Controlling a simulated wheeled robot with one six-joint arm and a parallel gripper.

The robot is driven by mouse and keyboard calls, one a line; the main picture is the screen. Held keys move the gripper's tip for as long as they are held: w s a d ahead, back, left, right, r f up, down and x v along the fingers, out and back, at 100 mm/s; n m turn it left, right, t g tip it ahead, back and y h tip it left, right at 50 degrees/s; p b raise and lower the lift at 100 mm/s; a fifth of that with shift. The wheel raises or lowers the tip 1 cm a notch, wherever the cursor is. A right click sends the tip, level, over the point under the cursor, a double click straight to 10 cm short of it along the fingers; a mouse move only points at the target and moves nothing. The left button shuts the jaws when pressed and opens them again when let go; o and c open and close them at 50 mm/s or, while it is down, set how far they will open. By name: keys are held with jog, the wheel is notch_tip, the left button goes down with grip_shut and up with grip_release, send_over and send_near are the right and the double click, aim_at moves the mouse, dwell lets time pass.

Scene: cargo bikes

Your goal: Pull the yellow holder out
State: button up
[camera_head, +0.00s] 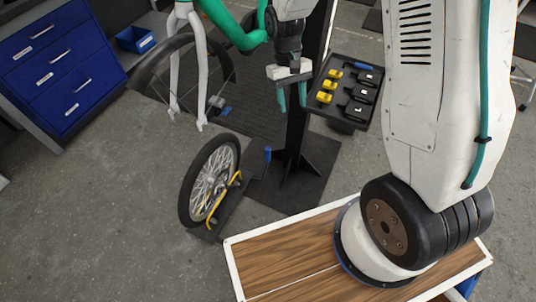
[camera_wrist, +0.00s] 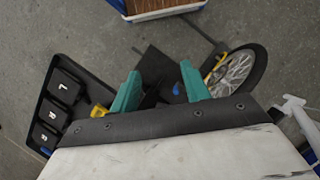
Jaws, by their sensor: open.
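A yellow holder (camera_head: 224,197), a thin bent frame, is beside the lower right of a small spoked wheel (camera_head: 210,180) that stands upright on a dark floor stand (camera_head: 229,208). My gripper (camera_head: 292,104) has teal fingers, open and empty, pointing down above the dark mat area, up and right of the wheel. The gripper also shows in the wrist view (camera_wrist: 160,70), apart from the holder.
A black tray (camera_head: 316,120) with several yellow pieces and black blocks is right of my gripper. A dark post (camera_head: 293,145) on a base plate stands below it. A bike frame (camera_head: 203,75) and blue drawers (camera_head: 60,60) are left. Grey floor is clear at lower left.

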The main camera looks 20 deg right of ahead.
jog(key=w+f, duration=0.4)
jog(key=f, duration=0.9)
jog(key=t, duration=0.4)
send_over(268, 154)
jog(key=w, duration=0.1)
jog(key=shift+n, duration=0.3)
jog(key=f, duration=2.8)
jog(key=shift+d+f, duration=0.15)
jog(key=shift+d, duration=0.15)
jog(key=shift+w+f+t, duration=0.15)
jog(key=shift+t, duration=0.15)
notch_tip(268, 154, down, 8)
jog(key=shift+r, duration=0.25)
grip_shut()
